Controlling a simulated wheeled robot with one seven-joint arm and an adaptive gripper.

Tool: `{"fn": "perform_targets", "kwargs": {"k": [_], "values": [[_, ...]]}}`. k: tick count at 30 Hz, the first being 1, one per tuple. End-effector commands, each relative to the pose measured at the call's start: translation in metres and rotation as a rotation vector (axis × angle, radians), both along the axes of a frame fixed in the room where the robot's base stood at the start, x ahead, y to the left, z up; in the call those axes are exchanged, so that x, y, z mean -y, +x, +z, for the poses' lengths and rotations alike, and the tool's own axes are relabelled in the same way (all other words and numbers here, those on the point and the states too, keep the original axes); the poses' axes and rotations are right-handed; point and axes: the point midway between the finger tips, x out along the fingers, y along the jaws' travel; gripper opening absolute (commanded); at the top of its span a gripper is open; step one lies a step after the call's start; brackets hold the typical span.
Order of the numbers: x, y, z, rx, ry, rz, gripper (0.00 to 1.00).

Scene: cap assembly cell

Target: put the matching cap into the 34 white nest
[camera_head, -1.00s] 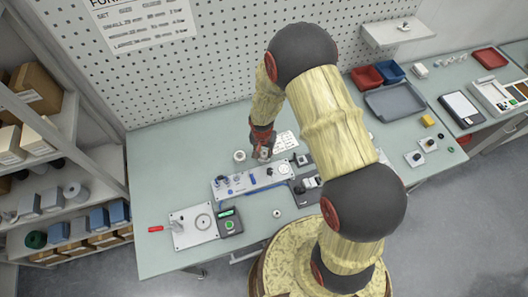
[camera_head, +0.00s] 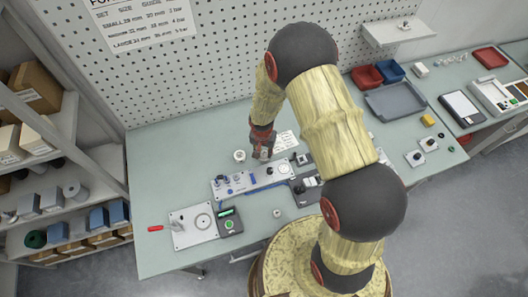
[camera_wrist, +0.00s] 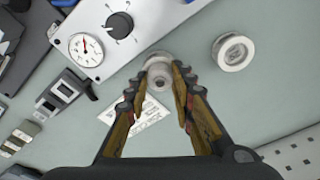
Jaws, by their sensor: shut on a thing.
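My gripper (camera_head: 262,154) hangs over the bench behind the long grey panel. In the wrist view my gripper (camera_wrist: 161,82) is shut on a pale round cap (camera_wrist: 159,68), which sits between the fingertips and is partly hidden by them. Its size marking cannot be read. A separate white round ring-like piece (camera_wrist: 234,52) lies on the bench to the right in the wrist view; in the head view this white ring (camera_head: 239,156) is just left of my gripper. I cannot tell which piece is the 34 white nest, as no number on the parts is readable.
The long panel (camera_head: 232,187) with knobs and a gauge (camera_wrist: 86,47) is close in front of my gripper. A printed card (camera_head: 286,142) lies behind to the right. Bench left of the ring is clear.

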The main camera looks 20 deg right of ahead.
Motion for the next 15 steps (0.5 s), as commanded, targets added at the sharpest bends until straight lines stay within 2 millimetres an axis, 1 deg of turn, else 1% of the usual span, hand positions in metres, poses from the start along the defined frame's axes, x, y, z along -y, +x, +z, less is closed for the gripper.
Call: {"fn": "perform_targets", "kwargs": {"k": [12,13,15], "values": [[0.0000,-0.0001,-0.0025,0.000,0.000,0.000,0.18],[0.0000,-0.0001,-0.0025,0.000,0.000,0.000,0.26],[0.0000,-0.0001,-0.0026,0.000,0.000,0.000,0.30]]}}
